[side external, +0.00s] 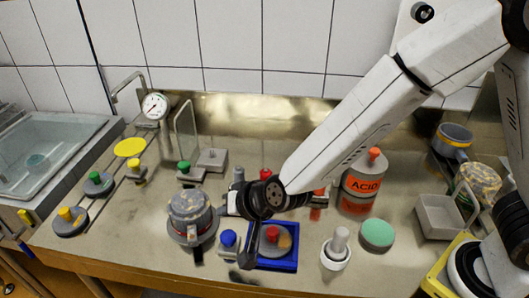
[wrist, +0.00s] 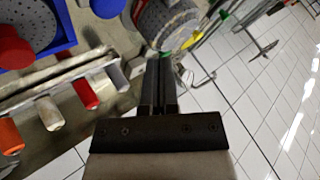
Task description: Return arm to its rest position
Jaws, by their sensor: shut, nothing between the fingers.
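My gripper (wrist: 160,58) is in the middle of the wrist view. Its two dark fingers lie together with nothing between them. In the side external view my arm reaches in from the upper right, and its dark wrist is above the counter beside the blue tray (side external: 278,266).
A lidded grey pot (side external: 193,216) stands left of my wrist. The orange-labelled acid bottle (side external: 363,178), a green-topped round (side external: 377,234) and a mortar with pestle (side external: 336,254) stand to the right.

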